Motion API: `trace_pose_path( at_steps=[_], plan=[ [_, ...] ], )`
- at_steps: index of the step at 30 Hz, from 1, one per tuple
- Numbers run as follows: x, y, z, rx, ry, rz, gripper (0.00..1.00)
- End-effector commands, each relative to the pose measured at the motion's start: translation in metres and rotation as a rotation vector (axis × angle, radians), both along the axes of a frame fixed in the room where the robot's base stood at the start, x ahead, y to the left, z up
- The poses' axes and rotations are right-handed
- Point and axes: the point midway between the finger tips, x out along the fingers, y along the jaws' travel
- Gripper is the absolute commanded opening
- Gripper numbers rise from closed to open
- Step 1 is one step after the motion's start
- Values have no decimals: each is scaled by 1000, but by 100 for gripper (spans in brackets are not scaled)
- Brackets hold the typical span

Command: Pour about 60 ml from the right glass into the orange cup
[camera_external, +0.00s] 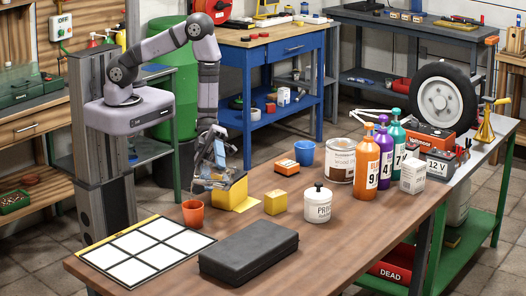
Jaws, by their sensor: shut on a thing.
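The orange cup (193,214) stands upright on the wooden table, near the white grid board. No second glass can be made out. The inside of the orange cup is too small to read.
A yellow block (233,198) stands close under my gripper; a smaller yellow block (275,203) is to its right. A black case (248,252) lies in front, beside the grid board (146,253). A white jar (318,205), blue cup (305,153) and several bottles (371,158) stand rightward.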

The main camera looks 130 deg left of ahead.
Motion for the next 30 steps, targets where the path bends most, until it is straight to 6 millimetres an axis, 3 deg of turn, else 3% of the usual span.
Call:
trace_pose_path(
  at_steps=[30],
  plan=[
    [11, 11, 5, 80, -65, -1, 18]
  ],
)
